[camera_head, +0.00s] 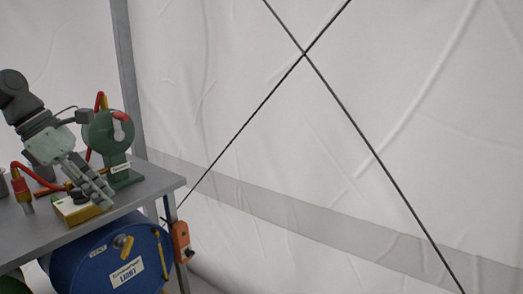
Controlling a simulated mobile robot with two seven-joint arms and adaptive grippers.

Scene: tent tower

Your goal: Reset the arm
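My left gripper (96,196) comes in from the left and points down and to the right over a grey table. Its grey fingers are close together just over a small yellow block (77,210); I cannot tell whether they touch it or hold anything. My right gripper is not in view.
The grey table (150,187) ends at a corner on the right. A green stand with a round head (112,135) is close behind my gripper. Red hose parts (22,187) lie left. A blue drum (110,262) and an orange device (181,242) are below. White tent fabric (300,130) fills the right.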

